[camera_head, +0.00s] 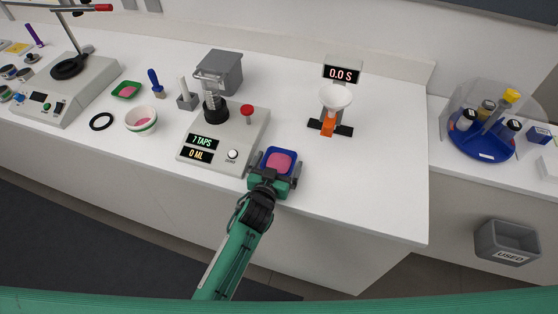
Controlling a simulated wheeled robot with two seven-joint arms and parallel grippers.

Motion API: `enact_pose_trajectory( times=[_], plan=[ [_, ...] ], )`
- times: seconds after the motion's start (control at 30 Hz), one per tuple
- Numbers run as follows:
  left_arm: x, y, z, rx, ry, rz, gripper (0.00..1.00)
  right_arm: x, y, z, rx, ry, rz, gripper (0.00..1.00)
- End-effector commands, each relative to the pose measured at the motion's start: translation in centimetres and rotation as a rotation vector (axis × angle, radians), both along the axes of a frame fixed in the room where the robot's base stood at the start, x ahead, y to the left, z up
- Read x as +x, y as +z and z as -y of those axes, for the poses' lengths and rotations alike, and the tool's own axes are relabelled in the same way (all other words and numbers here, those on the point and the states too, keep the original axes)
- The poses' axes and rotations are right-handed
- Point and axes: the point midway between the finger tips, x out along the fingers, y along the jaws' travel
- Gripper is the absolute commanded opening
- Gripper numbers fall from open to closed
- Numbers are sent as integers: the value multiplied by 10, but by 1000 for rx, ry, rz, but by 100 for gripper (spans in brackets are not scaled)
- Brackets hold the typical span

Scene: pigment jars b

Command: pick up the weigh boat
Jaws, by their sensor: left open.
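A blue square weigh boat (268,153) with pink powder in it is at the counter's front edge, just right of the tap machine. My left gripper (277,165) reaches it from the front. Its jaws are open, with one finger at each side of the boat; whether they touch it I cannot tell. The gripper hides the boat's near side. A similar green boat (127,90), also with pink inside, lies farther back at the left. My right gripper is not in view.
The tap machine (224,140), reading "7 TAPS" and "0 ML", stands close left of my gripper. A funnel stand (328,126) with a "0.0 S" display is behind to the right. The counter's right front is clear. A grey "USED" bin (506,242) hangs at the right.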

Motion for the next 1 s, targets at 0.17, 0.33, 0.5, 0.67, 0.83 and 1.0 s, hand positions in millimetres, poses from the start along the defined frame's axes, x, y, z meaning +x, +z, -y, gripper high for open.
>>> enact_pose_trajectory(
  times=[0.17,0.33,0.5,0.67,0.83,1.0],
  plan=[
    [9,-2,4,-2,-1,-1,100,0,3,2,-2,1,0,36],
    [10,-2,3,-2,-1,-1,100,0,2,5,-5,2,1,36],
    [10,-2,3,-1,-1,0,74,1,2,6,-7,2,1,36],
    [10,-2,3,-1,-1,0,55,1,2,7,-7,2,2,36],
    [9,-2,3,-1,-1,0,54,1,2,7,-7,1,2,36],
    [10,2,3,0,0,1,54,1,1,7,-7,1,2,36]
  ],
)
